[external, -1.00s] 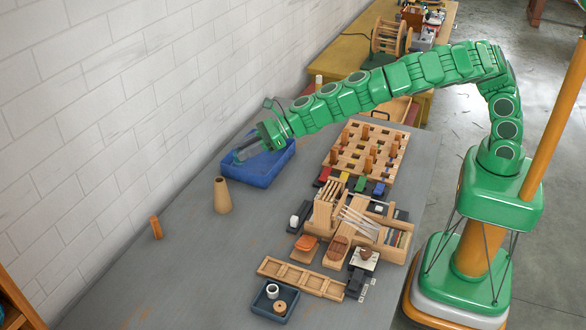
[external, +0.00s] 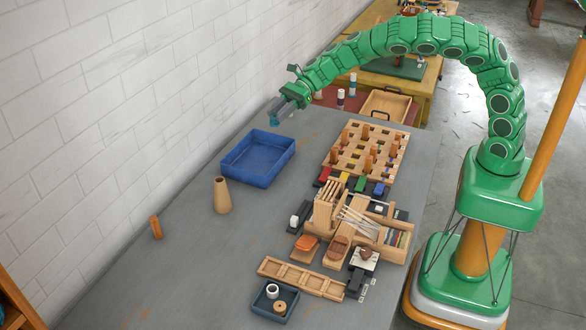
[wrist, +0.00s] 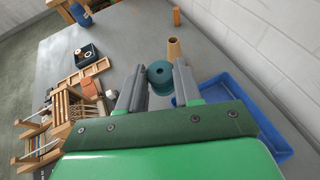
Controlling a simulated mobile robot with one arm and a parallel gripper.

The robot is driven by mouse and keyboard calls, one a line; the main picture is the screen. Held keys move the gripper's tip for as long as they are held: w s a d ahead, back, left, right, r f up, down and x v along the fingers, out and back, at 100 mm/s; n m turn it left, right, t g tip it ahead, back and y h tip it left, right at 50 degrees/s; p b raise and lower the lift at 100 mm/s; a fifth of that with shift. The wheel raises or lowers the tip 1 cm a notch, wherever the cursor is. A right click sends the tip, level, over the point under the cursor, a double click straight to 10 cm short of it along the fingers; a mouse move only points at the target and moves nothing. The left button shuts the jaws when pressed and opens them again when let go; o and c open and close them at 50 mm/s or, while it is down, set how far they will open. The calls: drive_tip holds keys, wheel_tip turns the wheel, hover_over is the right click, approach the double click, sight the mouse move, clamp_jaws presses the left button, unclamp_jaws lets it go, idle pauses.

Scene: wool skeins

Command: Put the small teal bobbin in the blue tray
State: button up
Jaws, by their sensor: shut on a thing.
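The teal bobbin (wrist: 160,77) is between my two fingertips in the wrist view. In the external view it is a small teal patch (external: 274,120) at the end of my gripper (external: 283,109). My gripper is shut on the bobbin and holds it up in the air. The blue tray (external: 258,174) lies on the grey table, below my gripper in the external view, and looks empty. In the wrist view the tray's rim (wrist: 281,152) shows to the right of my fingers, partly hidden by my gripper.
A tan cone (external: 222,195) stands left of the tray, and an orange block (external: 156,228) stands farther left. A wooden peg board (external: 350,150) is right of the tray. A small dark tray (external: 262,302) with two spools is at the front.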

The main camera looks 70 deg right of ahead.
drive_tip(key=s+d+n+g, duration=0.1)
drive_tip(key=s+d, duration=0.1)
drive_tip(key=d, duration=0.5)
hover_over(257, 166)
drive_tip(key=shift+y, duration=0.3)
drive_tip(key=shift+s+a+f, duration=0.1)
drive_tip(key=shift+s+f, duration=0.1)
drive_tip(key=shift+f, duration=4.7)
drive_tip(key=shift+s+f, duration=0.2)
drive_tip(key=shift+f, duration=4.65)
drive_tip(key=shift+f, duration=0.1)
drive_tip(key=shift+w+f, duration=0.35)
drive_tip(key=shift+f, duration=1.4)
drive_tip(key=shift+f, duration=0.2)
